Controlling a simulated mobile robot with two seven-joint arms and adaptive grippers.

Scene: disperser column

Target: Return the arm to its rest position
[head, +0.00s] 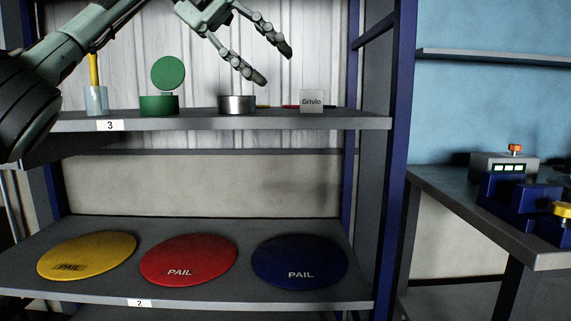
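My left gripper (277,66) is in the head view at the upper middle, its arm coming in from the upper left. Its two fingers are spread apart with nothing between them, so it is open and empty. It hangs above the upper shelf (190,123), over a short silver metal cup (237,105) and left of a small block marked "Grivlo" (312,101). The fingertips look apart from both. My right gripper is not in view.
The upper shelf also holds a clear beaker (96,100) and a green container (160,104) with a round green disc. Yellow (87,252), red (189,254) and blue (300,258) pail lids lie below. A blue post (390,160) and a bench with devices (505,170) stand right.

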